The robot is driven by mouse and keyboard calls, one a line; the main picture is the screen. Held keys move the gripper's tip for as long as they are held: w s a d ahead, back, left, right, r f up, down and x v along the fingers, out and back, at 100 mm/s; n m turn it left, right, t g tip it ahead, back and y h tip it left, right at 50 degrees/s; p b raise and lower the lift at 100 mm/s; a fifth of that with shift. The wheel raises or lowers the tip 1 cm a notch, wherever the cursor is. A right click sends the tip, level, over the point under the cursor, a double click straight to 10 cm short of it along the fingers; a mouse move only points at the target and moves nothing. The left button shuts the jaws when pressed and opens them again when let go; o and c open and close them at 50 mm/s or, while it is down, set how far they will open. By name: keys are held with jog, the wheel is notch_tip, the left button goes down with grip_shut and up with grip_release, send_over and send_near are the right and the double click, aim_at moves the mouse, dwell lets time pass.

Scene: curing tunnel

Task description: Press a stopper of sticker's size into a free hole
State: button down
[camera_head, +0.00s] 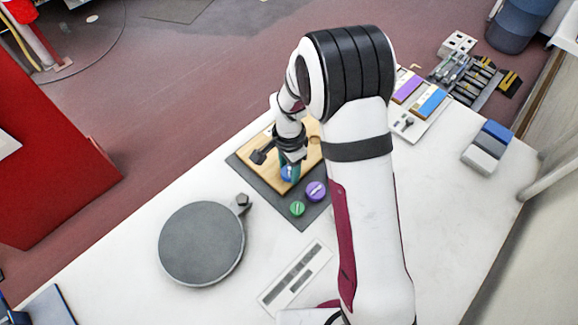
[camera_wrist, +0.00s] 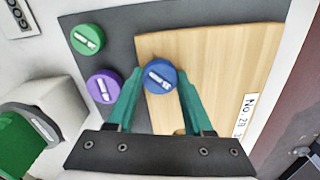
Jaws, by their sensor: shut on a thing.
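My gripper (camera_wrist: 159,82) has its green fingers shut on a blue stopper (camera_wrist: 158,76) with a pale mark on top. In the head view the blue stopper (camera_head: 288,173) is over the wooden board (camera_head: 258,166). I cannot tell whether it touches the board. A white sticker (camera_wrist: 247,115) with partly readable print, starting "No. 29", is on the board (camera_wrist: 215,60) in the wrist view. A green stopper (camera_head: 297,208) and a purple stopper (camera_head: 316,191) rest on the dark mat (camera_head: 302,222) beside the board. I see no hole clearly; my gripper and arm hide part of the board.
A round grey plate (camera_head: 201,243) lies left of the mat on the white table (camera_head: 130,270). A slotted white piece (camera_head: 295,278) lies in front. A tray with purple and blue blocks (camera_head: 422,100) and a grey-blue block (camera_head: 487,146) stand at the right.

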grip_release()
dwell(0.5)
jog(key=shift+r, duration=3.45)
